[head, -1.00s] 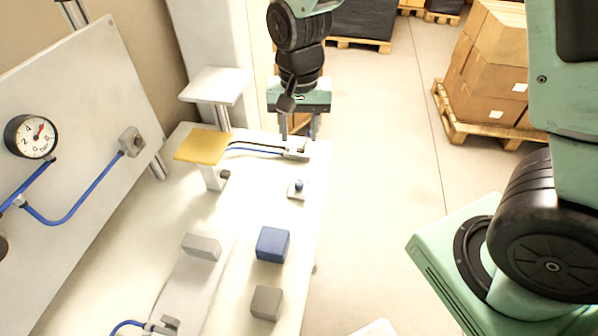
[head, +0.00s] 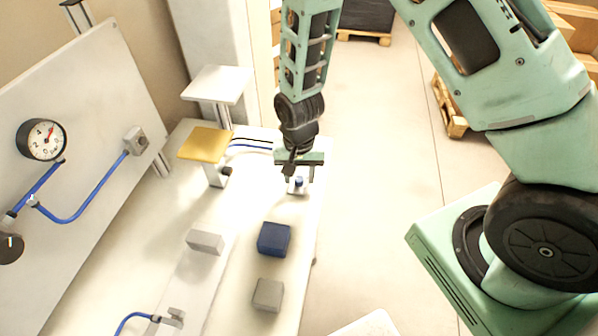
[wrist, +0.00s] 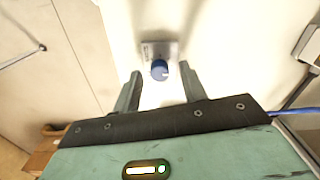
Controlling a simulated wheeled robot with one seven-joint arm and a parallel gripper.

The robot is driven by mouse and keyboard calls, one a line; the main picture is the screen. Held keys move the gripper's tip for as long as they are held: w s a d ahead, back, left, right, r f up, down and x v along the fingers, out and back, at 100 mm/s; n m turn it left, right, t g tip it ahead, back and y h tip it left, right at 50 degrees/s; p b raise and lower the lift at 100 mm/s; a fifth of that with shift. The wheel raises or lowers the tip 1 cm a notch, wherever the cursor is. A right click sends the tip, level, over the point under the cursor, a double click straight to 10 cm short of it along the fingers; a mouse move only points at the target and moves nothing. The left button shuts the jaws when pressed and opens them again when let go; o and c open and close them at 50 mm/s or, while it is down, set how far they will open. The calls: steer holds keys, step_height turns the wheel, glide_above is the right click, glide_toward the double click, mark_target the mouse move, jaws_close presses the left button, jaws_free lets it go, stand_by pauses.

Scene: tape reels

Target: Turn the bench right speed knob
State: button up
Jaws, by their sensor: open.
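A small blue speed knob (head: 299,182) sits on a light grey base (head: 297,192) near the right edge of the white bench. In the wrist view the blue knob (wrist: 159,70) has a pale mark on it and stands on a grey plate (wrist: 152,48). My gripper (head: 298,176) is open above the knob, pointing down. In the wrist view my gripper's fingers (wrist: 160,85) lie left and right of the knob, with gaps on both sides. Nothing is held, and I cannot tell the exact height over the knob.
A blue block (head: 274,239) and grey blocks (head: 205,242) lie on the bench nearer to me. A yellow plate (head: 205,144) on a post stands left of the gripper, with a dark knob (head: 227,171) beside it. A gauge (head: 41,139) is on the left panel.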

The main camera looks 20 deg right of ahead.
jaws_close()
steer(key=shift+n, duration=0.4)
steer(key=n+b, duration=0.1)
steer(key=n, duration=0.2)
steer(key=shift+f+n, duration=0.1)
steer(key=shift+n, duration=0.2)
steer(key=n+b, duration=0.1)
steer(key=n, duration=0.3)
steer(key=shift+n, duration=0.3)
steer(key=n, duration=0.4)
steer(key=shift+a+b, duration=0.1)
steer(key=shift+b, duration=0.3)
steer(key=shift+n, duration=2)
